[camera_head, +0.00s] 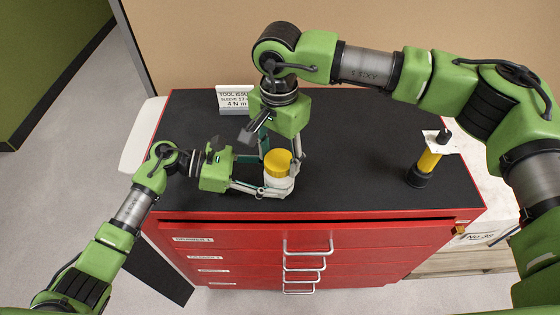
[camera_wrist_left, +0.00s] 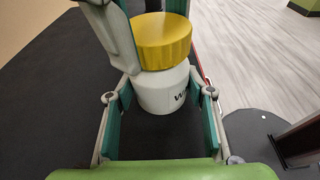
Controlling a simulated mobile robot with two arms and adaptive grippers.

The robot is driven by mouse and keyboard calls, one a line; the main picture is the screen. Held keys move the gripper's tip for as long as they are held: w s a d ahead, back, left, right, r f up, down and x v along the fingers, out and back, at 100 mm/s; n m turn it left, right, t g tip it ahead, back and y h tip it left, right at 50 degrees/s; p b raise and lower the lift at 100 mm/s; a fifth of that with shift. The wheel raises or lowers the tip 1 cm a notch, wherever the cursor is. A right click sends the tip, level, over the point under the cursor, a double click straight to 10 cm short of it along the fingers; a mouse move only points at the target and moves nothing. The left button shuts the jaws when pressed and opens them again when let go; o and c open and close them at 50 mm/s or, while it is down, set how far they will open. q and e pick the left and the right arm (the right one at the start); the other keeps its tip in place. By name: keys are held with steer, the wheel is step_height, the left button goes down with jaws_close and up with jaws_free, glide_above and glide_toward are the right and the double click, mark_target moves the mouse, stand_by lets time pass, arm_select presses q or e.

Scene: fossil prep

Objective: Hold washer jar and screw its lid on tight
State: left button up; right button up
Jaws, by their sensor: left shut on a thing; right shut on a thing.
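The washer jar (camera_head: 281,183) is white and stands upright on the black top of a red cabinet, near its front edge. Its yellow ribbed lid (camera_head: 277,162) sits level on the mouth. In the left wrist view the jar (camera_wrist_left: 166,92) shows a printed "W" and the lid (camera_wrist_left: 160,40) is above it. My left gripper (camera_head: 266,187) is shut on the jar body from the left, one finger on each side. My right gripper (camera_head: 281,160) comes down from above and is shut on the lid. Whether the threads are engaged cannot be seen.
A white sign (camera_head: 232,99) stands at the back left of the cabinet top (camera_head: 350,150). The top between jar and tool is clear. Drawers with handles face the front.

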mark_target(279, 160)
steer(key=o, duration=1.7)
steer(key=shift+c, duration=0.2)
steer(key=shift+r, duration=1.55)
steer(key=shift+f, duration=0.15)
stand_by(0.4)
steer(key=shift+f, duration=1.4)
